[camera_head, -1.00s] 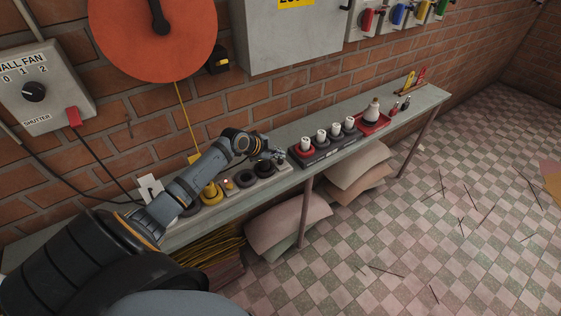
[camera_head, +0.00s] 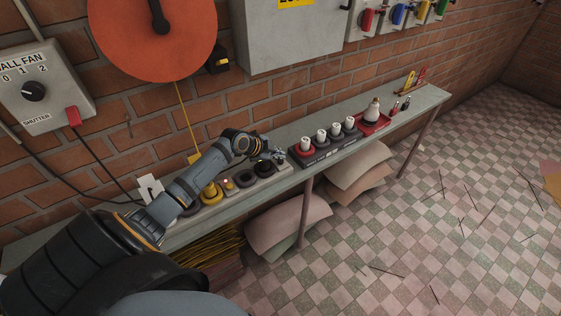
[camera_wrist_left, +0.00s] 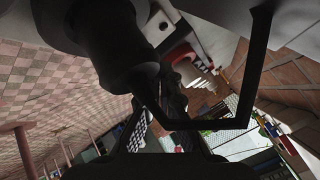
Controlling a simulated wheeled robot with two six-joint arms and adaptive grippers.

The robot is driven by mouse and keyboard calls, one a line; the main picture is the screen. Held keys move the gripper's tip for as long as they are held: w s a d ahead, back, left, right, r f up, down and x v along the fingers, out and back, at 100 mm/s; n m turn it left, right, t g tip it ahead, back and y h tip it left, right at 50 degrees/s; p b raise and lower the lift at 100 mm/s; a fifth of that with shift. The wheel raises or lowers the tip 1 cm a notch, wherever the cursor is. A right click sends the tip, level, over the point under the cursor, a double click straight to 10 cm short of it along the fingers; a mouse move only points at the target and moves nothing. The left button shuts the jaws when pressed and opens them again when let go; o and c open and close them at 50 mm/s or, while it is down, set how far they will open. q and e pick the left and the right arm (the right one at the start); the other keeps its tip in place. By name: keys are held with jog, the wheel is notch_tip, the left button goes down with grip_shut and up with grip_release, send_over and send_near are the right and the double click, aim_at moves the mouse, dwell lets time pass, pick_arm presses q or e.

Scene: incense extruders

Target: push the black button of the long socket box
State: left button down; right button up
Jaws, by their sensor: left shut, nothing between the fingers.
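The long socket box (camera_head: 260,187) is a low grey strip on the bench, with a yellow socket (camera_head: 210,194), a small orange part and dark round sockets (camera_head: 246,179) along its top. My left gripper (camera_head: 279,155) is shut and empty over the box's right end, next to the rightmost dark socket. I cannot tell whether its tip touches the box. The black button cannot be made out; my gripper and forearm cover part of the box. In the left wrist view the gripper's dark parts (camera_wrist_left: 172,105) are mostly in shadow. My right gripper is not in view.
A dark tray (camera_head: 325,153) with several white-topped pieces stands just right of the gripper on the narrow bench (camera_head: 350,152). A red tray (camera_head: 372,126) with a pale bottle-like piece is farther right. The brick wall and grey cabinet (camera_head: 290,40) stand behind.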

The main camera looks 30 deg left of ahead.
aim_at(279, 162)
pick_arm(q)
jog(key=shift+f, duration=0.3)
jog(key=shift+f+b, duration=0.55)
dwell(0.6)
jog(key=shift+r, duration=0.1)
jog(key=shift+r+p, duration=0.8)
jog(key=shift+r, duration=0.05)
notch_tip(279, 162, up, 5)
jog(key=p, duration=0.4)
jog(key=shift+r, duration=0.1)
dwell(0.3)
